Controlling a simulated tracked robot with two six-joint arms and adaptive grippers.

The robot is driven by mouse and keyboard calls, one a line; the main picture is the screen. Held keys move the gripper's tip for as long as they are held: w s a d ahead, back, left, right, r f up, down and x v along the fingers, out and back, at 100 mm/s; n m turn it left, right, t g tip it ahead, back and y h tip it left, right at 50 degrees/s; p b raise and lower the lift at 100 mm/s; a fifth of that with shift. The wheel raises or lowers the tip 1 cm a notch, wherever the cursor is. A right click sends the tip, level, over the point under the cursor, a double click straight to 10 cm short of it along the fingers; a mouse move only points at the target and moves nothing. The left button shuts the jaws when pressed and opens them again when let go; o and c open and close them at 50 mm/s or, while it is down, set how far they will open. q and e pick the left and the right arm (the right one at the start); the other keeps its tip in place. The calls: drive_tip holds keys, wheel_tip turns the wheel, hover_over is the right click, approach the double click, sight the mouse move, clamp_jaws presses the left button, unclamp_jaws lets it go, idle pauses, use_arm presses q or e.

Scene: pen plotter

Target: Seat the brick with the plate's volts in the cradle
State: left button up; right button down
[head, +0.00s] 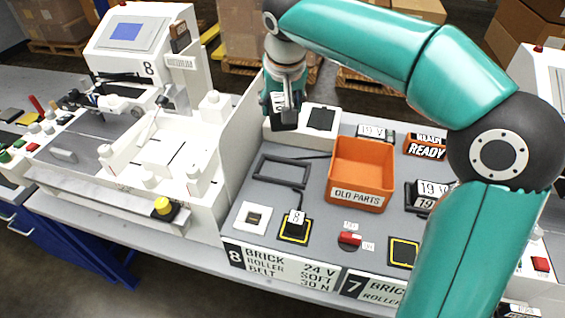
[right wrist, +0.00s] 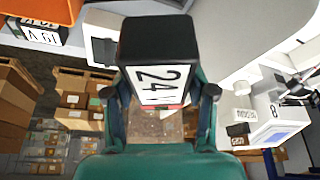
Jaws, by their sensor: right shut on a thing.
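My right gripper (head: 281,103) is shut on a black brick (head: 284,121) with a white label. In the right wrist view the brick (right wrist: 158,38) reads 24 V, between the fingers of the gripper (right wrist: 160,92). It hangs at the back of the bench, above or before a white box. The job plate (head: 285,268) on bench 8's front edge reads brick 24 V, roller soft, belt 30 N. An empty dark rectangular frame (head: 262,181), apparently the cradle, lies on the grey top, nearer the front than the gripper. My left gripper is out of view.
An orange bin (head: 357,198) marked OLD PARTS stands right of the frame. Bricks marked 19 V (head: 374,131) lie behind and right of it. A cabled block marked 8 (head: 296,217) sits in front. A white panel (head: 238,132) rises left of the gripper.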

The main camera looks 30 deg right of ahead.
wheel_tip(320, 180, down, 15)
drive_tip(key=shift+f, duration=0.1)
idle(0.3)
drive_tip(key=shift+b, duration=0.35)
drive_tip(key=shift+f+b, duration=0.45)
drive_tip(key=shift+b, duration=0.1)
drive_tip(key=shift+c, duration=1.8)
unclamp_jaws()
drive_tip(key=shift+r, duration=0.1)
